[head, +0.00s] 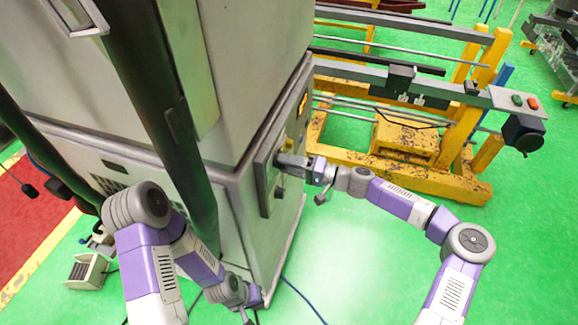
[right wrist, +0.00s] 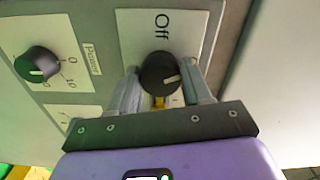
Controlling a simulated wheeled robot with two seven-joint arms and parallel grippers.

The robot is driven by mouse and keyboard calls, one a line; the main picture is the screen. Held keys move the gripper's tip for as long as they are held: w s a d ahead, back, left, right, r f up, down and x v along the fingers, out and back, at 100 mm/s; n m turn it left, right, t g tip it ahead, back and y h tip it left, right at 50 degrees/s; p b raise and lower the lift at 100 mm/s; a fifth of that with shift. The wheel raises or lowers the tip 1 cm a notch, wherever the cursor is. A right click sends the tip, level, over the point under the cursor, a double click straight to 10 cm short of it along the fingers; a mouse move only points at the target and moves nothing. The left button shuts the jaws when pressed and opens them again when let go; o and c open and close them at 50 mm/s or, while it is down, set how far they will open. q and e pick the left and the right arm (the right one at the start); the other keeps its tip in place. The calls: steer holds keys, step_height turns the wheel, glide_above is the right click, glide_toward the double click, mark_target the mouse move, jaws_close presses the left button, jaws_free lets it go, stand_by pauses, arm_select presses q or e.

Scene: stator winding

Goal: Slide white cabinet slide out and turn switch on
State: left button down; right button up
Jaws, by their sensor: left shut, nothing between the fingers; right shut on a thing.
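The pale grey-white cabinet (head: 240,65) fills the left and middle of the head view. I cannot tell which part of it is the slide. A control panel (head: 267,170) is on its right face. My right gripper (head: 284,163) is at this panel. In the right wrist view my right gripper (right wrist: 160,88) is shut on the black round switch (right wrist: 157,70), with one finger on each side. The switch's white mark points right, and the plate above reads "Off". My left gripper (head: 254,306) is shut and empty, low beside the cabinet's base.
A black dial (right wrist: 38,62) labelled "Power" sits left of the switch. A dark vertical bar (head: 165,110) stands before the cabinet. A yellow and grey machine frame (head: 400,150) stands behind my right arm. A small pale box (head: 88,271) lies at left. Green floor is open at lower right.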

steer(key=m, duration=0.4)
steer(key=shift+r+m, duration=0.15)
steer(key=shift+m, duration=0.25)
stand_by(0.4)
steer(key=o, duration=1.1)
steer(key=shift+c, duration=0.2)
steer(key=v, duration=0.7)
steer(key=shift+d, duration=0.3)
